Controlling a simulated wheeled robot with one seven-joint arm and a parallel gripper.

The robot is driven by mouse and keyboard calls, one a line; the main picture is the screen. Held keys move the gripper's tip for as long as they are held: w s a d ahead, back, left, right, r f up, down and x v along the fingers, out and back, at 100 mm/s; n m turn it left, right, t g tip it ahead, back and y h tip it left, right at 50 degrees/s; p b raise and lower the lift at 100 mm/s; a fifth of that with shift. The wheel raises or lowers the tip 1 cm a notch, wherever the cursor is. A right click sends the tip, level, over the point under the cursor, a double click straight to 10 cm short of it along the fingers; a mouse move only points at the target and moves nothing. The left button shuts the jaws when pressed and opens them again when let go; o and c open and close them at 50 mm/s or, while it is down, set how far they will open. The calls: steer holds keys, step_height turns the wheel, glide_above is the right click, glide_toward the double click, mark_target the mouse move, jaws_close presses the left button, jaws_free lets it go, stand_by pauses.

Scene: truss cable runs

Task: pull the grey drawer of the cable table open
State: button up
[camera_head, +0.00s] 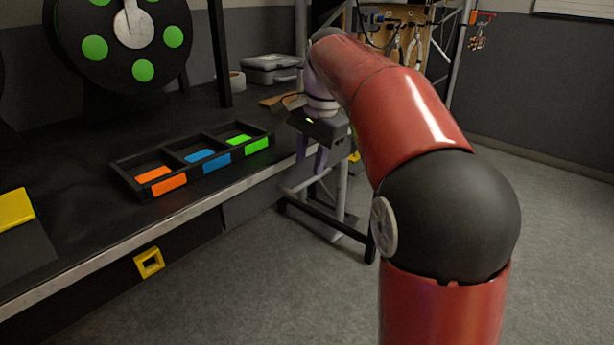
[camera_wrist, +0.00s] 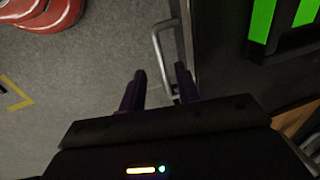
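The grey drawer (camera_head: 252,201) sits under the cable table's front edge and looks shut. Its pale metal bar handle (camera_wrist: 158,52) shows in the wrist view, standing out from the drawer front; in the head view my gripper seems to hide it. My gripper (camera_head: 312,165) points down in front of the table edge, its two dark purple fingers apart. In the wrist view the fingertips (camera_wrist: 160,69) lie on either side of the handle's line, with nothing clamped. I cannot tell whether the fingers reach down to the handle's depth.
The black cable table (camera_head: 75,215) carries a tray (camera_head: 127,180) with orange, blue and green compartments, and a large reel (camera_head: 120,45). A yellow square handle (camera_head: 149,262) is on the dark front further left. A metal stand (camera_head: 335,220) is behind my gripper. Floor in front is clear.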

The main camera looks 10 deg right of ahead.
mark_target(306, 183)
steer(key=shift+w+a+f+b, duration=0.15)
steer(key=shift+w+f+b, duration=0.05)
steer(key=shift+f, duration=0.9)
steer(key=shift+w+a+f+b, duration=0.15)
steer(key=shift+f, duration=0.95)
steer(key=shift+c, duration=0.4)
jaws_close()
